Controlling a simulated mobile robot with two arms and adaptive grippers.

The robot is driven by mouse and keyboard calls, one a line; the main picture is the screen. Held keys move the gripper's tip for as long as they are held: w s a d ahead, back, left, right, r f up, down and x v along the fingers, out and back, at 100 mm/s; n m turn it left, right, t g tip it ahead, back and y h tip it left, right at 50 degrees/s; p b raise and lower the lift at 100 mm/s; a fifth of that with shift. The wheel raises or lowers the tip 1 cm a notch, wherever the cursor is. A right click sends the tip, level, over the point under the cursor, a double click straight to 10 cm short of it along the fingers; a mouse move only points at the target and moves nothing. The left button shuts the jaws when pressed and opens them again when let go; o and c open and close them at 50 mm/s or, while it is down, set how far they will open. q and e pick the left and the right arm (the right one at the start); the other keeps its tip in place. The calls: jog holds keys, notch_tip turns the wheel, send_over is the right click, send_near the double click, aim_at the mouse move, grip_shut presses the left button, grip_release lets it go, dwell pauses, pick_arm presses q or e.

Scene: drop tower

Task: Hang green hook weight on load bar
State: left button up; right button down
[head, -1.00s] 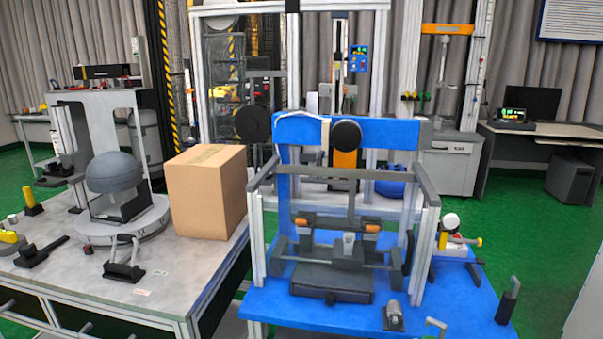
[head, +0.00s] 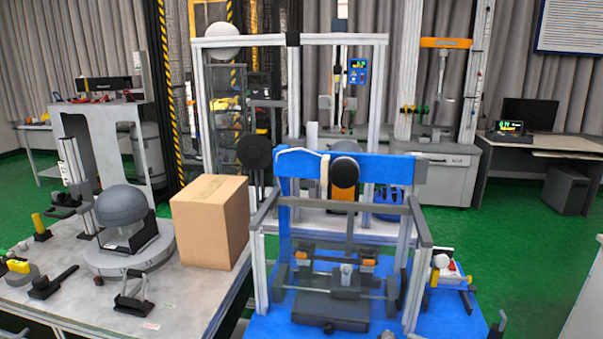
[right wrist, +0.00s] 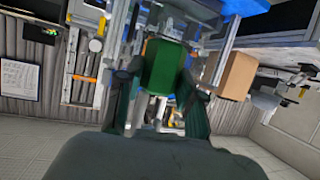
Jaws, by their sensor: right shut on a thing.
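The green hook weight (right wrist: 165,68) shows in the right wrist view as a dark green block. My right gripper (right wrist: 160,98) is shut on it, with a dark finger on either side. Its hook cannot be made out clearly. Neither gripper shows in the head view, and the left one is in no view. In the head view, a blue rig stands on a blue table, with a light frame and a grey horizontal bar (head: 345,202) across its upper part. I cannot tell for sure which bar is the load bar.
A cardboard box (head: 208,225) stands left of the rig on a grey table (head: 190,300). A round grey dome (head: 122,205) sits on a turntable there. A small white-and-red device (head: 445,265) lies at the rig's right. Green floor lies open to the right.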

notch_tip(320, 180, up, 2)
jog(key=shift+r+p, duration=0.15)
jog(key=shift+p, duration=0.35)
jog(key=shift+w+d, duration=0.1)
jog(key=w+d+f+m+g+h+b, duration=0.1)
jog(key=w+d+f+m+h+b, duration=0.25)
jog(key=d, duration=0.35)
jog(key=w+d+f+m+g+h+b, duration=0.1)
jog(key=w+d+f+m+h+b, duration=0.1)
jog(key=w+d+h, duration=0.3)
jog(key=w+d+f+m+g+h+b, duration=0.1)
jog(key=w+d+f+m+g+b, duration=0.15)
jog(key=d, duration=0.55)
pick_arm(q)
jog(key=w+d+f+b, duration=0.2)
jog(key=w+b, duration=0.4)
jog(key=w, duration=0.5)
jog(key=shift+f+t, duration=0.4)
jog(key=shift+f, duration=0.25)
pick_arm(e)
jog(key=w+d+f+m+g+h, duration=0.1)
jog(key=w+d+f+m+g, duration=0.1)
jog(key=d+f, duration=0.3)
jog(key=w+d+f+m+g+h, duration=0.2)
jog(key=d+f+m, duration=0.2)
jog(key=d+f, duration=0.1)
jog(key=shift+w+f+g, duration=0.25)
jog(key=shift+f+g, duration=0.1)
jog(key=shift+f, duration=0.2)
